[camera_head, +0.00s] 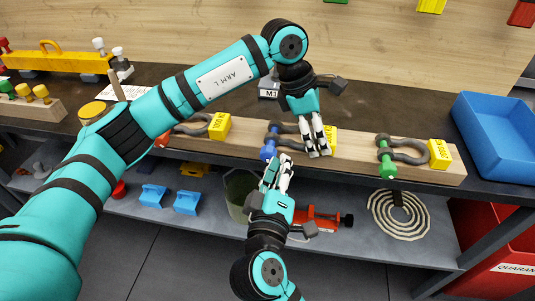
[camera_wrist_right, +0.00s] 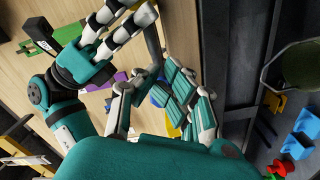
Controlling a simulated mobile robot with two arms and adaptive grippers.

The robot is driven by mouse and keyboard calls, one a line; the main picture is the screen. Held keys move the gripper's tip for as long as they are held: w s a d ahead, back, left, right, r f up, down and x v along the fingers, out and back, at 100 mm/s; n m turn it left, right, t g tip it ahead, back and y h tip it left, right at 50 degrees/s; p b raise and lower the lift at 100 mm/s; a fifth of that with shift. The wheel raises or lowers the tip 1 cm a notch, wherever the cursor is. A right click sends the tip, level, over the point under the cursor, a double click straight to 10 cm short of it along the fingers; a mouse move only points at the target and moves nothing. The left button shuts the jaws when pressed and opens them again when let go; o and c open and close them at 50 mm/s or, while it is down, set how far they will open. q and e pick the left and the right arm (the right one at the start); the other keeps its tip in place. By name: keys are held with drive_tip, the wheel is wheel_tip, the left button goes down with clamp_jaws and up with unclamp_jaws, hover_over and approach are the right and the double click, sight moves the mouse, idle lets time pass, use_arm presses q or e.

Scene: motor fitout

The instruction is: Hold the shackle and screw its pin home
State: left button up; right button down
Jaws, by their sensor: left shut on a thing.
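The middle shackle (camera_head: 291,129) sits at the wooden rail, grey with a blue pin (camera_head: 269,142) at its left end and a yellow tag (camera_head: 331,140) at its right. My left gripper (camera_head: 320,150) reaches down from above and is shut on the shackle's bow by the tag; its fingers hide part of the bow. My right gripper (camera_head: 276,162) comes up from below, its fingertips just under the blue pin. In the right wrist view its fingers (camera_wrist_right: 160,115) stand apart, with a bit of blue (camera_wrist_right: 157,100) between them; I cannot tell whether they touch it.
A green-pinned shackle (camera_head: 386,155) stands right on the wooden rail (camera_head: 360,165), another shackle (camera_head: 196,126) left. A blue bin (camera_head: 490,125) stands at the right. The lower shelf holds a dark green bucket (camera_head: 236,190), a red clamp (camera_head: 318,220) and coiled rope (camera_head: 400,222).

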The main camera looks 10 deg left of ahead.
drive_tip(key=shift+a, duration=0.4)
idle(0.5)
drive_tip(key=shift+a+f, duration=0.1)
drive_tip(key=shift+f, duration=0.25)
drive_tip(key=shift+s+a+f, duration=0.15)
drive_tip(key=shift+a+f, duration=0.3)
drive_tip(key=shift+a, duration=0.05)
idle(0.5)
drive_tip(key=shift+f, duration=0.1)
drive_tip(key=shift+s+d+f, duration=0.15)
drive_tip(key=shift+d+f, duration=0.05)
drive_tip(key=shift+f, duration=0.05)
drive_tip(key=s, duration=0.5)
drive_tip(key=shift+s+d, duration=0.1)
drive_tip(key=shift+s, duration=0.2)
